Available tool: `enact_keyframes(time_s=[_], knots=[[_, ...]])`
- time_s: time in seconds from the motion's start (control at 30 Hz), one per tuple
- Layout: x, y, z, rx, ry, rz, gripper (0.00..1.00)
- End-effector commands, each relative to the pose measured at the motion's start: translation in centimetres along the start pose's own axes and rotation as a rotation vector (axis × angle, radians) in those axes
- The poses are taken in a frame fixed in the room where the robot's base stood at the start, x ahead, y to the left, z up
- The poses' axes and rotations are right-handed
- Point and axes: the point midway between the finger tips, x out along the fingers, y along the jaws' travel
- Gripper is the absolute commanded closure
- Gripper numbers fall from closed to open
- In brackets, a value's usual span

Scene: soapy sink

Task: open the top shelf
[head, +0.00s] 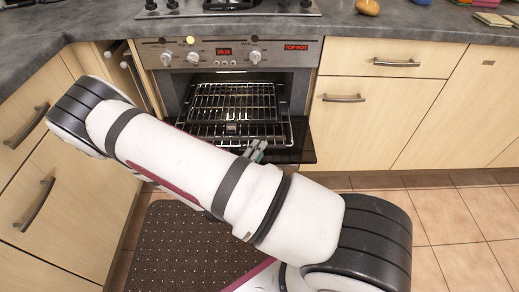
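In the head view the oven (232,58) has its door (303,140) folded down and its cavity exposed. An upper wire shelf (233,101) sits inside the oven. A lower wire rack (290,133) lies below it. My gripper (257,151) is in front of the oven opening, near the lower rack and the door. Only a small grey part of it shows, because my white arm covers the rest. I cannot tell whether its fingers are open or shut, or whether they touch the rack.
Wooden cabinets with drawers (392,63) stand right of the oven, and more cabinets (45,185) stand on the left. A dark counter (345,28) runs above. A brown dotted mat (165,245) lies on the tiled floor (450,215), which is clear at right.

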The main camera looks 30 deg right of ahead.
Motion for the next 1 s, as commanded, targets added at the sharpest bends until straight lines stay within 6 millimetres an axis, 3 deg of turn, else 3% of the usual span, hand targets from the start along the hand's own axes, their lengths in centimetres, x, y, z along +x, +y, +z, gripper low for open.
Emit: enact_keyframes(time_s=[0.3, 0.5, 1.0], knots=[[-6.5, 0.0, 0.1, -0.001, -0.005, 0.002, 0.70], [-9.3, 0.0, 0.1, 0.000, -0.003, 0.000, 0.70], [-10.3, 0.0, 0.0, 0.000, -0.001, 0.000, 0.70]])
